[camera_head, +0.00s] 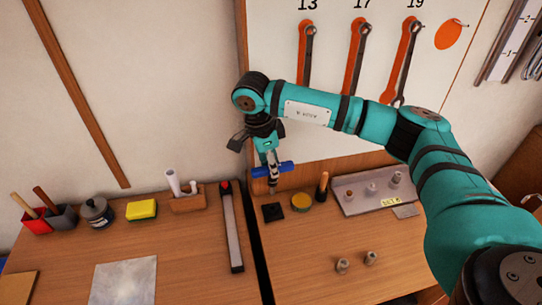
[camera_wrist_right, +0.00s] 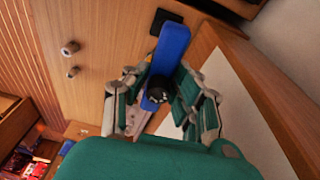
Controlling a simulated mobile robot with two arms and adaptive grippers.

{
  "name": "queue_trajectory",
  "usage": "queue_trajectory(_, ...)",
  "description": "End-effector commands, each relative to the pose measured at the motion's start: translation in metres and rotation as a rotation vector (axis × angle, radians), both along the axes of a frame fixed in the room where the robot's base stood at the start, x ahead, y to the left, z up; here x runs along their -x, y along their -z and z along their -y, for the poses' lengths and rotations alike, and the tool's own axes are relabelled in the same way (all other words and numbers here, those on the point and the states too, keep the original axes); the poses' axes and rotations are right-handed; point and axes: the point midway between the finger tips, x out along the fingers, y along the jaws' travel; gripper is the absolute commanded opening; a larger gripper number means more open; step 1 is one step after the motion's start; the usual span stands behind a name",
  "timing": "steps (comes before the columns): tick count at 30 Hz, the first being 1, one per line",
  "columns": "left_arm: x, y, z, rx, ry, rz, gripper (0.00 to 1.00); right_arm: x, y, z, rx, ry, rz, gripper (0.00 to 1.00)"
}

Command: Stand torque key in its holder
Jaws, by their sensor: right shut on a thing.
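The torque key (camera_head: 286,168) has a blue crossbar handle and a dark shaft pointing down. My right gripper (camera_head: 269,157) is shut on it and holds it roughly upright above the right-hand bench. In the right wrist view, the blue handle (camera_wrist_right: 174,45) runs between the fingers of the gripper (camera_wrist_right: 157,90), and its shaft is mostly hidden. A small black square block (camera_head: 273,212), which looks like the holder, sits on the bench below the key. It also shows in the wrist view (camera_wrist_right: 166,20), beyond the handle's end. My left gripper is out of view.
Two loose sockets (camera_head: 343,266) stand nearer. Wrenches (camera_head: 357,60) hang behind.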

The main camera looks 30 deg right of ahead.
Motion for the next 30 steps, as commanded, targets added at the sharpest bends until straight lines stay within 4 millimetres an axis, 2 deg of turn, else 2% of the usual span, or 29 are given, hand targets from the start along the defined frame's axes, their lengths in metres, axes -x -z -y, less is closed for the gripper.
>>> queue_trajectory(3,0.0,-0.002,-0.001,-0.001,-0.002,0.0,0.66,-0.003,0.001,0.003,0.001,0.065,0.0,0.0)
queue_trajectory(8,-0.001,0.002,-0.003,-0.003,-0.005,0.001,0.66,-0.003,0.007,0.003,0.001,0.072,0.0,0.0)
queue_trajectory(20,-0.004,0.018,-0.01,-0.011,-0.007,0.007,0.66,-0.002,0.043,0.002,0.001,0.068,-0.002,0.0)
queue_trajectory(22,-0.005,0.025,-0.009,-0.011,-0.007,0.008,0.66,-0.003,0.051,0.002,0.001,0.067,0.0,0.0)
queue_trajectory(30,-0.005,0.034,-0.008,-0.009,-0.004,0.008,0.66,-0.003,0.061,0.002,0.001,0.067,0.001,0.0)
